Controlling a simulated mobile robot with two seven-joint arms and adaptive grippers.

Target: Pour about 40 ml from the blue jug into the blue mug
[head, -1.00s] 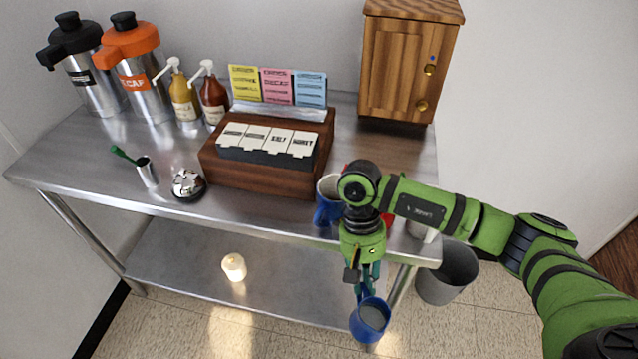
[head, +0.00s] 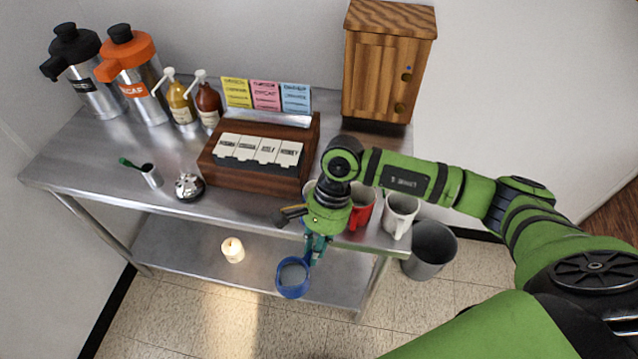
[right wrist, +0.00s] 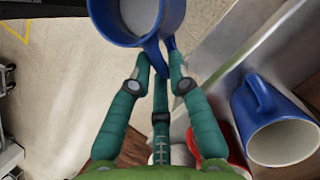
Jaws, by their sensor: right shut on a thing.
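My right gripper (head: 317,248) is shut on the handle of the blue jug (head: 292,278). The jug is held in the air in front of the table's front edge, roughly upright, with greyish contents showing inside. In the right wrist view the jug (right wrist: 122,22) is at the top, cut by the frame edge, with the fingers (right wrist: 160,65) at its handle. The blue mug (right wrist: 262,112) is at the right of that view, apart from the jug, with a pale inside. In the head view the mug is mostly hidden behind my right gripper. My left gripper is not in view.
A red mug (head: 362,208) and a white mug (head: 400,214) stand near the table's right end. A wooden condiment box (head: 245,178) is left of my gripper. A grey bin (head: 430,250) stands on the floor.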

